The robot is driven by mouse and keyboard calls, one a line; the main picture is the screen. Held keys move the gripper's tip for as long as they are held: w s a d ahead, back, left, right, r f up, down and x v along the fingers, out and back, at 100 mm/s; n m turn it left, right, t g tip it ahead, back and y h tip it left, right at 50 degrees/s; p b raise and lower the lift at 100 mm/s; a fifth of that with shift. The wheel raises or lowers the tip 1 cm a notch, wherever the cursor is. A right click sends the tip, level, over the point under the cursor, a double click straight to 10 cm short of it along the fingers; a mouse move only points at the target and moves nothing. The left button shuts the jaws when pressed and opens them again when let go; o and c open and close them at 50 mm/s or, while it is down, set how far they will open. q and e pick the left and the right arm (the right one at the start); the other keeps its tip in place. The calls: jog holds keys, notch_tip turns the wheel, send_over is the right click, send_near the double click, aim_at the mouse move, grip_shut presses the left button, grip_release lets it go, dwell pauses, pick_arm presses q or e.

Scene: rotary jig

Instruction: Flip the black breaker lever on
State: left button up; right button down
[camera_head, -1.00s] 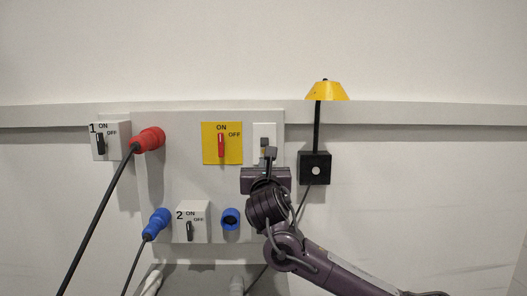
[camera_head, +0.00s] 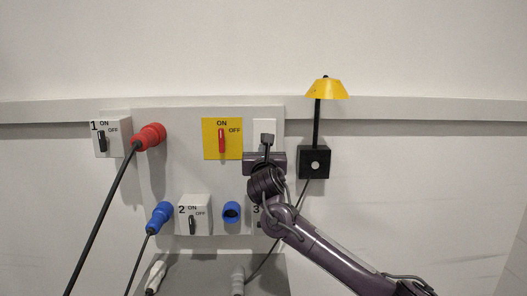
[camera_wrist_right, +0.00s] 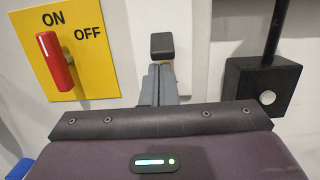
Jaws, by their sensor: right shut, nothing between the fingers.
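A black lever block (camera_head: 267,138) stands out from a white switch plate (camera_head: 264,126) on the wall panel. In the right wrist view the black lever (camera_wrist_right: 162,44) is just above my fingertips, on the white plate (camera_wrist_right: 190,20). My right gripper (camera_head: 266,151) is shut and empty, with its tips directly below the lever; in the wrist view the grey fingers (camera_wrist_right: 159,73) lie together. I cannot tell whether the tips touch the lever. The plate's lower part is hidden behind the gripper. My left gripper is not in view.
Left of the plate is a yellow ON/OFF plate (camera_head: 209,150) with a red lever (camera_head: 222,141). Black-lever switch boxes 1 (camera_head: 112,148) and 2 (camera_head: 202,227) have plugs beside them. Box 3 is mostly hidden by my arm. A black box (camera_head: 314,173) with a yellow-topped lamp (camera_head: 326,88) stands right.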

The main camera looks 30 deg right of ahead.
jog(key=shift+s+r+y+p, duration=0.1)
jog(key=shift+r+y+p, duration=0.15)
jog(key=shift+y+p, duration=0.1)
jog(key=shift+s+a+r+g+p, duration=0.15)
jog(key=shift+g+p, duration=0.25)
jog(key=shift+g, duration=0.2)
